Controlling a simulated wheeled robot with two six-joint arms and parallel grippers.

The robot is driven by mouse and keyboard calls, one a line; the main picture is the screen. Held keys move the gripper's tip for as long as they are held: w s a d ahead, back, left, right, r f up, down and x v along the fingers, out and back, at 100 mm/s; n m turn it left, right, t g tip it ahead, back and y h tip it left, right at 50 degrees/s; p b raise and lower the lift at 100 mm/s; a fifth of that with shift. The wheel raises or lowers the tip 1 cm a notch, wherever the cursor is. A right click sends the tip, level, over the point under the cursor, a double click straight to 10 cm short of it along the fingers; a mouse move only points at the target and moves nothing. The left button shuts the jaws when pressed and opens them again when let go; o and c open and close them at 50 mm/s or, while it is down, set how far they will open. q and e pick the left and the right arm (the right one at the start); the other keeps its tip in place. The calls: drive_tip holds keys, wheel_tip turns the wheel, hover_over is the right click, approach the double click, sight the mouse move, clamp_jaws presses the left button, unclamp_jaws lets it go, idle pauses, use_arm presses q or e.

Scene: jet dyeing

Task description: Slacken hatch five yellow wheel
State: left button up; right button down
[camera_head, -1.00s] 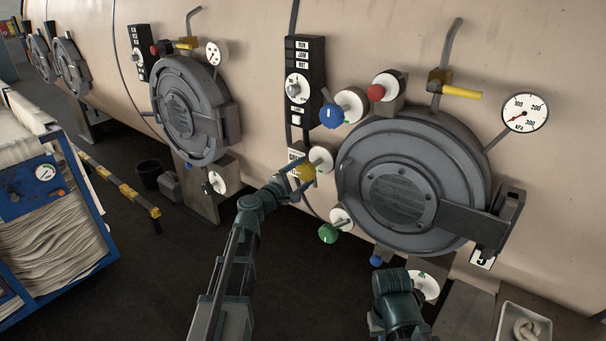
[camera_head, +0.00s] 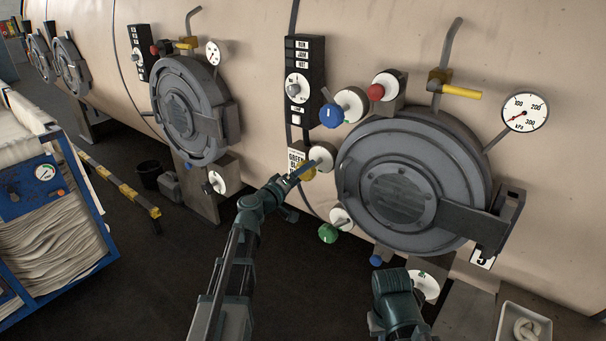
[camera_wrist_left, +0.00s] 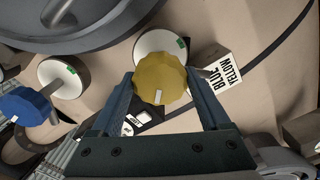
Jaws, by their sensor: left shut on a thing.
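The yellow wheel (camera_head: 308,171) sits on a white dial (camera_head: 322,157) left of the large round grey hatch (camera_head: 400,190), whose plate (camera_head: 482,259) reads 5. In the left wrist view the yellow wheel (camera_wrist_left: 160,79) is lobed, with a white mark on its face, and lies between both fingers. My left gripper (camera_head: 303,171) is shut on it; the gripper also shows in the left wrist view (camera_wrist_left: 162,98). My right arm comes in at the bottom centre, below the hatch; its fingers do not show.
A blue wheel (camera_head: 332,115) and a red one (camera_head: 376,92) are above, a green one (camera_head: 328,233) below. A black control box (camera_head: 304,80) hangs above the yellow wheel. A pressure gauge (camera_head: 525,112) is at right. A blue cart (camera_head: 60,230) stands at left.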

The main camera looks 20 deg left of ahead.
use_arm(q)
drive_tip(key=m, duration=0.4)
drive_tip(key=shift+m, duration=0.3)
drive_tip(key=m, duration=0.4)
drive_tip(key=shift+s+f, duration=0.1)
drive_tip(key=shift+m, duration=0.3)
drive_tip(key=o, duration=1.2)
drive_tip(key=v, duration=1.3)
drive_tip(key=shift+s+a, duration=0.1)
drive_tip(key=shift+s, duration=0.25)
